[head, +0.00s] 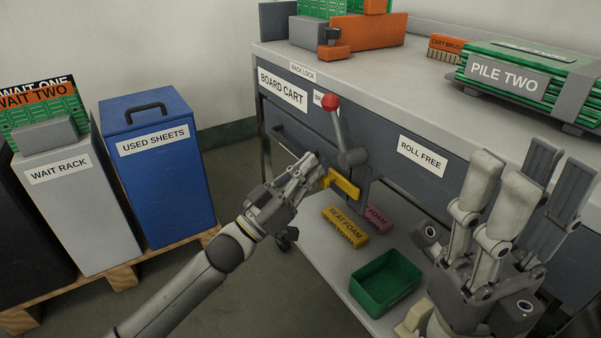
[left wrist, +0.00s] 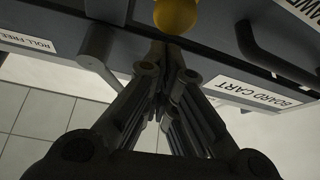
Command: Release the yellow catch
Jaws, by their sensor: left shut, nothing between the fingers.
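The yellow catch (head: 342,184) is on the front of the board cart, below a grey lever (head: 338,130) with a red knob. My left gripper (head: 314,167) is shut and empty, its fingertips right beside the catch's left end; I cannot tell whether they touch. In the left wrist view a rounded yellow end (left wrist: 176,14), apparently of the catch, shows just beyond the closed fingertips (left wrist: 163,62). My right gripper (head: 520,180) is open and empty, fingers pointing up, at the right in front of the cart.
The cart top (head: 385,62) bears orange and grey fixtures and a green board stack marked PILE TWO (head: 515,82). The lower shelf holds a green bin (head: 386,281), yellow foam (head: 344,226) and pink foam (head: 377,219). A blue box (head: 160,165) and a wait rack (head: 75,215) stand left.

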